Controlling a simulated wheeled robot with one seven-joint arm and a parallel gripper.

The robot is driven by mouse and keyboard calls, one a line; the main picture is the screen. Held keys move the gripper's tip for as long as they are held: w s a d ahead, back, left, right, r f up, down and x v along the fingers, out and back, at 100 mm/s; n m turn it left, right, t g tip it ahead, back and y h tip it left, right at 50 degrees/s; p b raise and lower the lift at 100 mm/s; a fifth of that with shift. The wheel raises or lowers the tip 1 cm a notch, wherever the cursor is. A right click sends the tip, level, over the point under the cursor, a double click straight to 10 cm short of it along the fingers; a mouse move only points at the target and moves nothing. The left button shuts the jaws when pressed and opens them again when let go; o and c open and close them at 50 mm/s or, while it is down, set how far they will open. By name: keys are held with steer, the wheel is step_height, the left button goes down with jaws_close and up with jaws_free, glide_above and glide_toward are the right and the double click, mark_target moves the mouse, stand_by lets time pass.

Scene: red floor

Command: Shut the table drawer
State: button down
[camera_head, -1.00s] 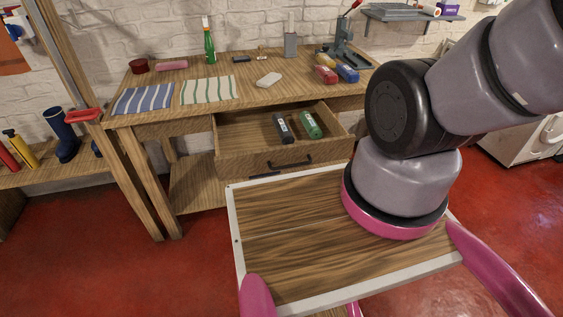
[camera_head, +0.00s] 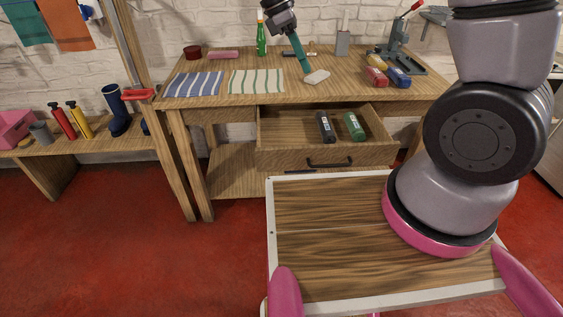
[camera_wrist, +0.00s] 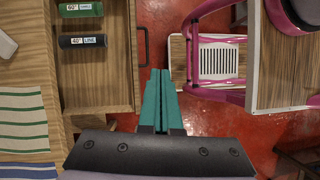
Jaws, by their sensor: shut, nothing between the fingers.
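The table drawer (camera_head: 280,157) stands pulled out below the wooden table top, its bar handle (camera_head: 330,163) on the front. It holds a black bottle (camera_head: 326,127) and a green bottle (camera_head: 354,126). In the wrist view the open drawer (camera_wrist: 95,85) is at the upper left, with its handle (camera_wrist: 143,47) facing right. My gripper (camera_head: 306,70) has teal fingers and shows over the table top in the head view, pointing down. In the wrist view the fingers (camera_wrist: 161,73) are together and empty, just right of the drawer front's line and below the handle in the picture.
On the table lie a blue striped cloth (camera_head: 194,84), a green striped cloth (camera_head: 256,82), a pale block (camera_head: 317,77), a green bottle (camera_head: 261,38) and red and blue items at right. A wooden post (camera_head: 150,90) stands left of the table. Red floor (camera_head: 120,230) is free at left.

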steer(key=s+a+f+n+t+h, duration=0.35)
steer(key=f+n, duration=0.55)
steer(key=f, duration=0.3)
steer(key=s+a+f+n+t+h, duration=0.25)
steer(key=a+f+n+t, duration=0.25)
steer(key=f+n, duration=0.5)
steer(key=s+a+f+n+t+h, duration=0.25)
steer(key=a+f+n+t, duration=0.2)
steer(key=f+n, duration=0.6)
steer(key=m+t, duration=0.1)
glide_toward(289, 160)
steer(key=d, duration=0.4)
steer(key=w, duration=0.3)
steer(key=shift+d+r+y, duration=0.2)
steer(key=shift+y, duration=0.15)
steer(key=shift+w, duration=0.45)
